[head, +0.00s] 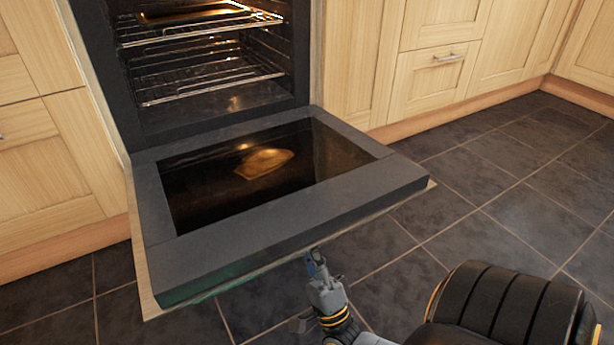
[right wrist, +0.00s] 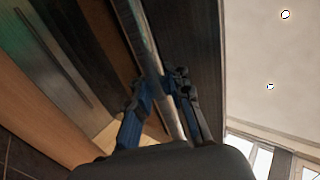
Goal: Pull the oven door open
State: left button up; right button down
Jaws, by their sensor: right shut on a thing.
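The oven door (head: 300,228) is folded down, close to level, hinged at its lower edge below the oven cavity. Its dark glass panel (head: 220,185) reflects a warm glow. My right gripper (head: 316,262) is at the door's front edge, partly hidden beneath it. In the right wrist view, my right gripper (right wrist: 162,100) is shut on the metal bar of the door handle (right wrist: 150,55), with a finger on each side. The handle is hidden under the door in the head view. My left gripper is in neither view.
The open oven cavity (head: 140,122) holds wire racks (head: 210,85) and a tray (head: 190,14) near the top. Wooden cabinets (head: 430,85) stand on both sides. Dark floor tiles (head: 480,240) are clear to the right of the door.

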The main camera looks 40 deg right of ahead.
jog(key=shift+s+a+f, duration=0.15)
jog(key=shift+s+f, duration=0.1)
jog(key=shift+s, duration=0.05)
jog(key=c, duration=1.4)
grip_release()
jog(key=shift+o, duration=0.9)
jog(key=shift+r+h, duration=0.1)
jog(key=shift+h, duration=0.2)
jog(key=shift+s+f, duration=0.1)
jog(key=shift+f, duration=0.1)
jog(key=d+v, duration=0.1)
jog(key=v, duration=0.6)
jog(key=shift+a, duration=0.4)
jog(key=shift+s, duration=0.2)
